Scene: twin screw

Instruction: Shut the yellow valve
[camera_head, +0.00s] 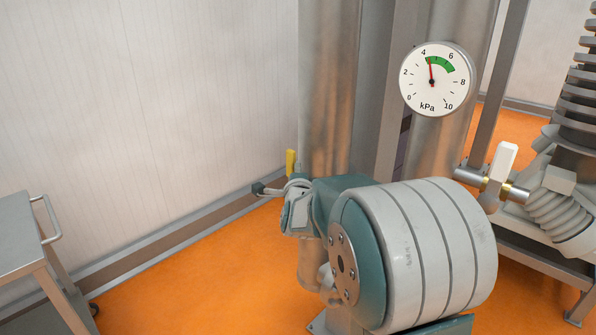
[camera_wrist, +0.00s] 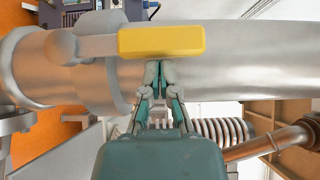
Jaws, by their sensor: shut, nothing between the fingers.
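The yellow valve shows as a flat yellow handle (camera_wrist: 162,41) in the wrist view, lying lengthwise along a thick grey pipe (camera_wrist: 240,58). A rounded grey valve stem (camera_wrist: 90,45) is at the handle's left end. In the head view a small part of the yellow handle (camera_head: 290,162) stands upright left of the metal column. My gripper (camera_wrist: 160,72) is shut and empty, its fingertips just below the handle's lower edge in the wrist view. I cannot tell whether they touch the handle or the pipe. In the head view my arm hides most of the valve and gripper.
A round kPa gauge (camera_head: 433,80) reads a little above 4, at the start of its green band. A white-handled valve (camera_head: 502,165) is on the right. A grey cart (camera_head: 25,235) stands at the left. Orange floor (camera_head: 190,285) is clear between cart and arm.

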